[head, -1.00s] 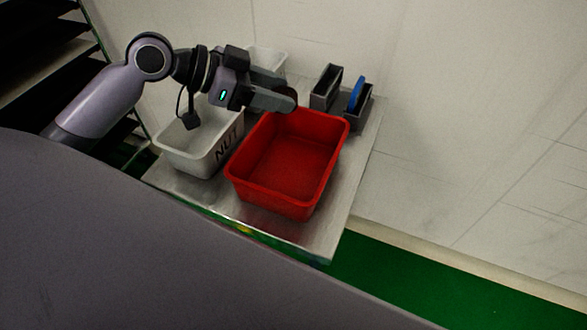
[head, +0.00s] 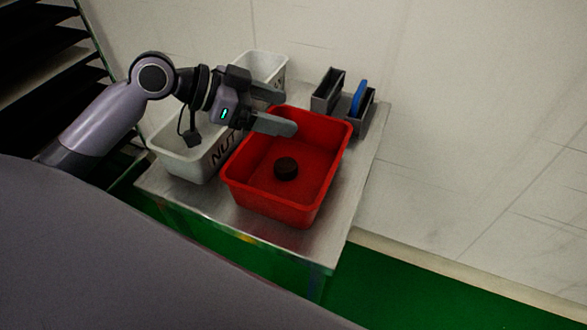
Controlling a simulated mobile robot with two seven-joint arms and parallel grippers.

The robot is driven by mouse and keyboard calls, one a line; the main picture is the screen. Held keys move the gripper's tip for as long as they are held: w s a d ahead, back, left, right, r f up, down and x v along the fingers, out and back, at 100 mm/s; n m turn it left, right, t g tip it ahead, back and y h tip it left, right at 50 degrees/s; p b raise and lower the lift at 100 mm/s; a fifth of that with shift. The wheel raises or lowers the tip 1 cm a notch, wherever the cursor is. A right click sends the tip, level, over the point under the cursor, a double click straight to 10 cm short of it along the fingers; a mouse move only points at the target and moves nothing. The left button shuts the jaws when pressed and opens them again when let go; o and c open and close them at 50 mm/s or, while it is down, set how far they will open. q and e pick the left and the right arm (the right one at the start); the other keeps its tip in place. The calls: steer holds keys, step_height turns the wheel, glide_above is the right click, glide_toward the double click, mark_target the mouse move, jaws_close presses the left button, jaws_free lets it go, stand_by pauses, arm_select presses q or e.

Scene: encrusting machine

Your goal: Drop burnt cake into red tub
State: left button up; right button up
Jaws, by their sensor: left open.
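The burnt cake (head: 286,168), a small dark round disc, lies on the floor of the red tub (head: 262,202), near its middle. The tub stands on a metal table. My left gripper (head: 288,112) is open and empty over the tub's back left rim, with its fingers pointing right. The cake is apart from the fingers, below and in front of them. My right gripper is not in view.
A white tub marked NUT (head: 180,165) stands left of the red tub, partly under my left arm. Another white tub (head: 270,68) is behind the gripper. Grey holders (head: 327,90), one with a blue item (head: 358,97), stand at the table's back right. Dark shelves (head: 45,60) are at left.

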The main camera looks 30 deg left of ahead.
arm_select(q)
steer(key=b+v, duration=0.1)
steer(key=v, duration=0.6)
stand_by(0.3)
steer(key=shift+s, duration=0.1)
stand_by(0.3)
